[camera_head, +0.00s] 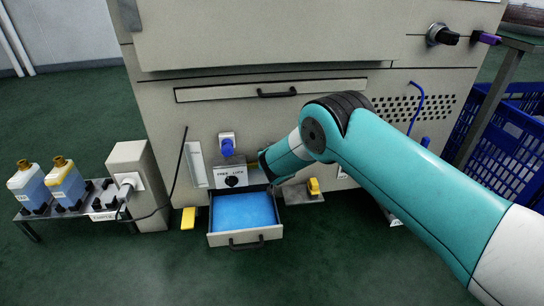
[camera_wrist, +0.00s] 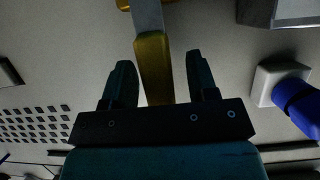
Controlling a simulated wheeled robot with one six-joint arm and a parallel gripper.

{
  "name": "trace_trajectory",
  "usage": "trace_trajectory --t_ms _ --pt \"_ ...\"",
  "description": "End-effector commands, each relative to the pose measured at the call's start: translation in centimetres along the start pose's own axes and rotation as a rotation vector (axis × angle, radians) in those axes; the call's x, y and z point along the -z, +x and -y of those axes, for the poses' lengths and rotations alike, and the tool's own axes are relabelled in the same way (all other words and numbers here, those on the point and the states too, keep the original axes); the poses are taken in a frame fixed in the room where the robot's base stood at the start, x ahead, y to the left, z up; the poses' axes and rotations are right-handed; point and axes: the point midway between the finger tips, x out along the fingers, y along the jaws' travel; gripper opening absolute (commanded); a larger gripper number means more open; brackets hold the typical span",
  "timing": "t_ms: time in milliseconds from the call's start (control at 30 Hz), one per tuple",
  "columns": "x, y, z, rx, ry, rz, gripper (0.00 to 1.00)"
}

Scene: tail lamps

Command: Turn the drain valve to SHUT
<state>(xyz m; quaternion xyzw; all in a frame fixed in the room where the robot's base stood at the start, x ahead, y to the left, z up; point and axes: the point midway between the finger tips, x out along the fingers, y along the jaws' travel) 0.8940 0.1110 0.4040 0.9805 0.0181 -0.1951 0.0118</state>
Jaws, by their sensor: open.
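In the wrist view a lever with a yellow grip (camera_wrist: 153,62) and a grey metal shank lies between the two fingers of my gripper (camera_wrist: 158,62). It looks like the drain valve's handle. My gripper is open, with a gap on each side of the lever. I cannot read the wording surely or tell which position the lever marks.
A blue plug (camera_head: 227,148) sticks out left of my gripper; it also shows in the wrist view (camera_wrist: 298,100). An open drawer (camera_head: 244,238) with blue liquid juts out below. A yellow object (camera_head: 314,186) is to the right. Bottles (camera_head: 66,183) stand far left, a blue crate (camera_head: 515,135) right.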

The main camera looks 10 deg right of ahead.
Motion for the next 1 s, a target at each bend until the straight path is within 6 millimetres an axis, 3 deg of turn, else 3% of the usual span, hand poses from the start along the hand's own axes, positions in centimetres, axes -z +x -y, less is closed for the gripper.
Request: trace_trajectory --t_ms 167,700,1000 --pt "0.3 -1.9 0.1 0.001 -0.001 0.002 0.53" --pt "0.2 -14.6 0.1 0.003 -0.006 0.003 0.53" --pt "0.0 -17.3 0.1 0.002 -0.001 0.000 0.53"
